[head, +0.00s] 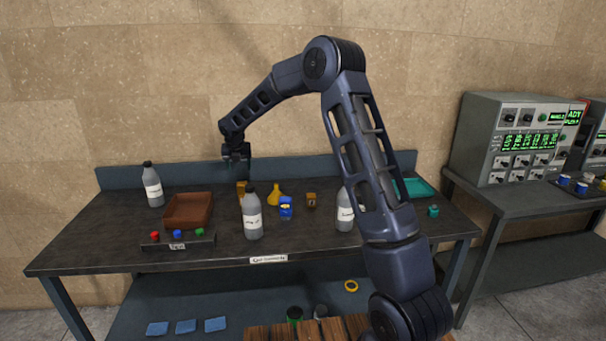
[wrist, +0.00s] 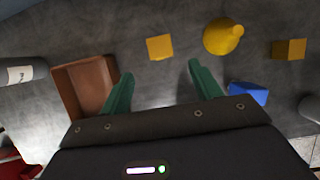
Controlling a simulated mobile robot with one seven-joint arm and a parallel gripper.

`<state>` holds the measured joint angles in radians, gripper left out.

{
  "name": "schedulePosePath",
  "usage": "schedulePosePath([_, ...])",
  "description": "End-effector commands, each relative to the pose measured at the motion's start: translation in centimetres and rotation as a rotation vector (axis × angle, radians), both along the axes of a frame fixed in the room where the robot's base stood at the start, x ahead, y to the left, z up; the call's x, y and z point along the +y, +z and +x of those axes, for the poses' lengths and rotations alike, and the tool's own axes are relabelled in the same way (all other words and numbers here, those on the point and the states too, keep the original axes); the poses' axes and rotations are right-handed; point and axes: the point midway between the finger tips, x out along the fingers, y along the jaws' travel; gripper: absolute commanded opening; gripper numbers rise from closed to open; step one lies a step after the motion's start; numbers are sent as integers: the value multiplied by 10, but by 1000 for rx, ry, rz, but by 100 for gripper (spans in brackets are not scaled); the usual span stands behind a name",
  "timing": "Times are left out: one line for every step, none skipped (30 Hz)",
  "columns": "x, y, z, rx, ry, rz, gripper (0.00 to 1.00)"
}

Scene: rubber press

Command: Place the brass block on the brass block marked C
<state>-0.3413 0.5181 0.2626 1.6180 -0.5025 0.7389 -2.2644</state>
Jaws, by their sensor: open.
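A brass block (head: 241,188) stands on the dark bench, partly hidden behind a bottle in the head view. In the wrist view this yellow block (wrist: 160,47) lies ahead of the fingers, between them across the picture. A second brass block (head: 311,200) stands further right with a small dark mark on its front; it also shows in the wrist view (wrist: 289,49). I cannot read the mark. My gripper (head: 236,158) is above the back of the bench, apart from both blocks. Its green fingers (wrist: 160,90) are spread and empty.
A yellow funnel (head: 275,196) stands between the blocks, with a blue container (head: 286,208) in front. Bottles (head: 252,215) (head: 153,186) and a brown tray (head: 176,212) are nearby. A button strip (head: 178,244) lies at the front left. A teal tray (head: 421,188) is at the right.

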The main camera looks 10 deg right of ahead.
Motion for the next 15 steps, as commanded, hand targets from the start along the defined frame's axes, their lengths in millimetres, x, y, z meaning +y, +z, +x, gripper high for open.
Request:
schedulePosePath([-1,1,0,0,-5,2,63])
schedulePosePath([-3,3,-1,-1,-11,4,63])
schedulePosePath([-6,6,-3,-2,-28,8,63])
schedulePosePath([-10,9,-4,-3,-45,14,63])
schedulePosePath([-14,14,-6,-4,-69,22,63])
schedulePosePath([-22,22,-11,-6,-108,34,63])
schedulePosePath([-29,28,-14,-8,-143,45,63])
schedulePosePath([-37,36,-18,-11,-183,57,63])
schedulePosePath([-50,45,-25,-13,-243,75,63])
schedulePosePath([-59,53,-30,-14,-290,91,63])
schedulePosePath([-69,60,-36,-16,-337,105,63])
schedulePosePath([-81,69,-44,-20,-402,127,63])
schedulePosePath([-90,76,-50,-21,-449,144,63])
schedulePosePath([-98,82,-56,-24,-497,160,63])
schedulePosePath([-110,91,-64,-27,-561,181,63])
